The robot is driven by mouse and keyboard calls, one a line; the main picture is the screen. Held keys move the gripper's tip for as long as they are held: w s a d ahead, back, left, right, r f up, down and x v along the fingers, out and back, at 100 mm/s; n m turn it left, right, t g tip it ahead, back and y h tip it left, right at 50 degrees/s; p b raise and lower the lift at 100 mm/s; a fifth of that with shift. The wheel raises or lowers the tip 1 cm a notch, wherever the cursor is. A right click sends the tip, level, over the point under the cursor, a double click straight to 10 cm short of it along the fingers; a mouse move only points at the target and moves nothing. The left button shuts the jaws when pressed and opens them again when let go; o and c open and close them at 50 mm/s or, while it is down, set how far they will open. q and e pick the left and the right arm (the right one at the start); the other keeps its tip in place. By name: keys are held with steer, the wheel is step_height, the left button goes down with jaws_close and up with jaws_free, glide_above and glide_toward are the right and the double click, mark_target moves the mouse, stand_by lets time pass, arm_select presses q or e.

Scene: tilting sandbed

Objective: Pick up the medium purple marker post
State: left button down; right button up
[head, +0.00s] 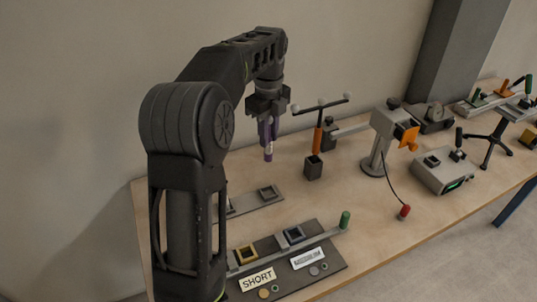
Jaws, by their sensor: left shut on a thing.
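The purple marker post (268,150) shows in the head view, upright or nearly so, with a pale band near its lower end. My left gripper (268,128) points down and is shut on the upper part of the post. The post hangs above the table and appears clear of it. The gripper fingers hide its top. My right gripper is not in view.
A dark board with square sockets, a sign reading "SHORT" (258,279) and a green-knobbed lever (345,220) lies below. A smaller grey plate (250,201) is behind it. An orange post (317,140), a grey stand (378,150) and a control box (443,172) stand to the right.

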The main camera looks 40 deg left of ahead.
arm_select(q)
steer(key=shift+r+p, duration=0.35)
steer(key=shift+r, duration=1.05)
